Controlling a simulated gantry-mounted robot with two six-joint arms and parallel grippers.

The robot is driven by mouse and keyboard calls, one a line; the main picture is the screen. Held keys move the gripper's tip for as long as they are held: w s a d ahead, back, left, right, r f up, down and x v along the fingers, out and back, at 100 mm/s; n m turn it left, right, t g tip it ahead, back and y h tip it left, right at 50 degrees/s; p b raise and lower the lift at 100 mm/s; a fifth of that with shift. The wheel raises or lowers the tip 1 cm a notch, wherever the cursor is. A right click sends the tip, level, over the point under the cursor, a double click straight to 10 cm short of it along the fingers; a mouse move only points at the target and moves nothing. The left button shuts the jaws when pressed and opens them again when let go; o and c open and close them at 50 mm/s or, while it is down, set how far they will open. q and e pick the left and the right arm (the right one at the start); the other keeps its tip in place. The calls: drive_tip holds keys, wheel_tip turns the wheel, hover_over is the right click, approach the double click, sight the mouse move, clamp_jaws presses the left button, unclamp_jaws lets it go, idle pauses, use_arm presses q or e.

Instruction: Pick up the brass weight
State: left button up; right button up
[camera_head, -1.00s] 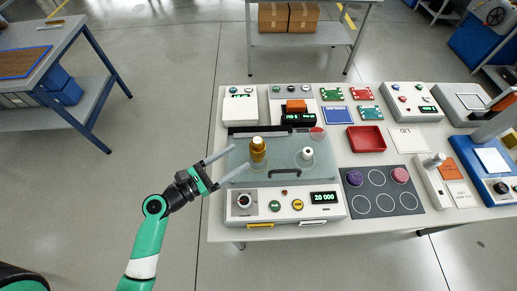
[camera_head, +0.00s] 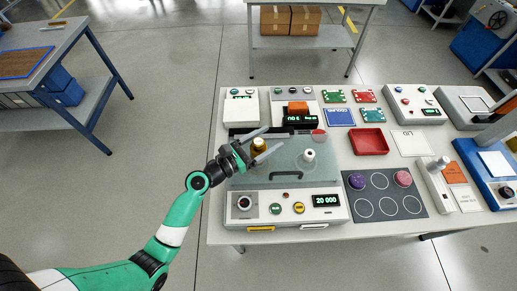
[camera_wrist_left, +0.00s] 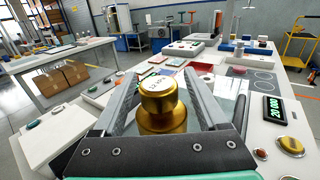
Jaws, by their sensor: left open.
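The brass weight (camera_head: 258,146) stands upright on the clear lid (camera_head: 278,181) of the test machine, toward its left side. My left gripper (camera_head: 262,145) is open, with one finger on each side of the weight. In the left wrist view the brass weight (camera_wrist_left: 160,103) shows large between the two spread fingers, with its pale top and knob toward the camera. I see a gap between the fingers and the weight's narrow upper part; contact lower down is hidden. My right gripper is not in view.
A white weight (camera_head: 309,155) stands on the lid to the right. The front panel (camera_head: 287,206) reads 20 000. A dark mat (camera_head: 384,194) with a purple and a pink puck lies to the right, near a red tray (camera_head: 366,139).

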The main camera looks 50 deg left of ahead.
use_arm(q)
clamp_jaws()
idle(0.3)
idle(1.0)
